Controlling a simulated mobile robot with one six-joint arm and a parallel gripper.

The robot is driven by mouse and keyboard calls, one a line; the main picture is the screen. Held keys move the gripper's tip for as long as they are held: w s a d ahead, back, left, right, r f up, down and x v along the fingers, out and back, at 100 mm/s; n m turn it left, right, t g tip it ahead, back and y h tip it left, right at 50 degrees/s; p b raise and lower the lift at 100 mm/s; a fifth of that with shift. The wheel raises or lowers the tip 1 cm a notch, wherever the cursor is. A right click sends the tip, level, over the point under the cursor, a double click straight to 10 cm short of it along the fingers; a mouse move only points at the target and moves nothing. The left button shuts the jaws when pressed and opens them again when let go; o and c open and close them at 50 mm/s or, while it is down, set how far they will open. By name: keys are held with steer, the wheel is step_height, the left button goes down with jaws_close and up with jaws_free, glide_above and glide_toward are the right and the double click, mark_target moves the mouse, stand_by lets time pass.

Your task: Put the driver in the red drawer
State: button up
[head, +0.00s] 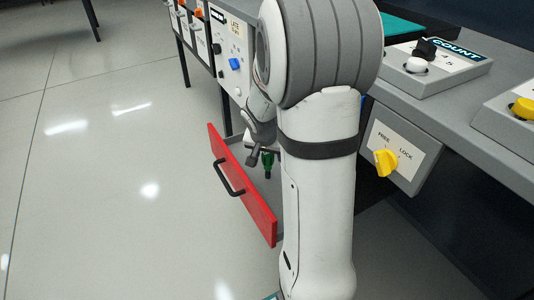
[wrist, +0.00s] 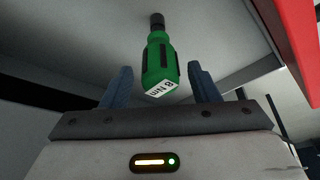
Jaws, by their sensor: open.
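The red drawer (head: 245,192) is pulled out, with its red front and black handle at the left and its grey inside partly hidden by my arm. The green driver (head: 268,163) shows at the drawer's opening. In the wrist view the driver (wrist: 160,62) has a black tip end and a white "8 Nm" label on its near end. My gripper (head: 262,154) is over the drawer. Its two blue-grey fingers (wrist: 160,84) are open, one on each side of the driver, with a gap at both sides. I cannot tell whether the driver touches the drawer floor.
A grey panel with a yellow FREE/LOCK knob (head: 386,162) hangs below the bench at right. A COUNT box (head: 440,62) stands on the bench. A white panel with a blue knob (head: 234,63) is behind the drawer.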

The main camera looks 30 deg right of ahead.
steer(key=shift+r, duration=0.25)
steer(key=p+v, duration=0.5)
steer(key=v, duration=0.6)
steer(key=s+a+r+n+g+y, duration=0.2)
steer(key=s+a+n, duration=0.6)
steer(key=s+a, duration=0.4)
steer(key=s+y, duration=0.1)
steer(key=s, duration=0.3)
steer(key=shift+s+a+n, duration=0.3)
steer(key=shift+a, duration=0.1)
steer(key=shift+c, duration=0.3)
